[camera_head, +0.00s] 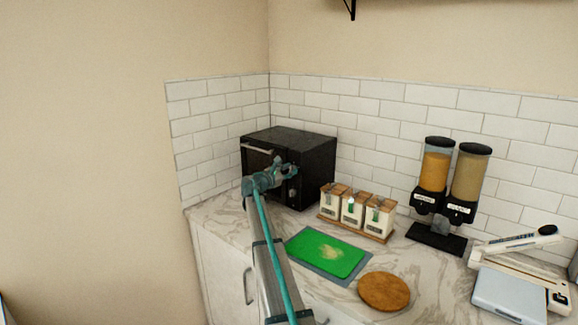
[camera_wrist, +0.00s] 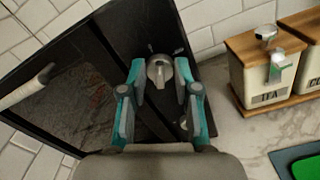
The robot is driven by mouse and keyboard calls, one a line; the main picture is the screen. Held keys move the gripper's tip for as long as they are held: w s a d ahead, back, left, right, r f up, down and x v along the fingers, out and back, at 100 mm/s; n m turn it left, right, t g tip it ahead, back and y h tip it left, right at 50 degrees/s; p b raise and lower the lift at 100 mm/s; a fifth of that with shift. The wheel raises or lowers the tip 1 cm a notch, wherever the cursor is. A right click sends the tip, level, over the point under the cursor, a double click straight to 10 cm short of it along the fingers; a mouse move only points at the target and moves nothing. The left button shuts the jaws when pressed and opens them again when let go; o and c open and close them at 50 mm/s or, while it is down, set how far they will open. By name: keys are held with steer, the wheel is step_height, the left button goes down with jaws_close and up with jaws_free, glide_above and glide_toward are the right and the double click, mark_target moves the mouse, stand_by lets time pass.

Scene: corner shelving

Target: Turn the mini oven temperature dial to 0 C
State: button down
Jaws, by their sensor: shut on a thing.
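The black mini oven (camera_head: 300,152) stands on the counter in the corner, its front turned to the left. In the wrist view its dark glass door and pale handle (camera_wrist: 27,88) are on the left and its control strip is on the right. My gripper (camera_wrist: 159,68) is at the upper part of that strip, its teal fingers shut on a silver-grey dial (camera_wrist: 159,74). A second dial (camera_wrist: 183,124) is partly hidden behind the right finger. The dial markings are too small to read. In the head view, my gripper (camera_head: 288,171) covers the held dial.
Wooden-lidded canisters (camera_head: 352,211) stand on a wooden tray right of the oven. A green cutting board (camera_head: 325,254) and round wooden board (camera_head: 384,291) lie in front. Two food dispensers (camera_head: 450,185) and a white scale (camera_head: 508,293) are farther right. Tiled walls close off the corner.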

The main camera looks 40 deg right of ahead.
steer(key=shift+n+p, duration=1.75)
steer(key=shift+n, duration=0.55)
steer(key=c, duration=0.9)
jaws_free()
steer(key=shift+o, duration=0.2)
steer(key=shift+a, duration=0.1)
steer(key=v, duration=1.2)
steer(key=shift+r, duration=0.1)
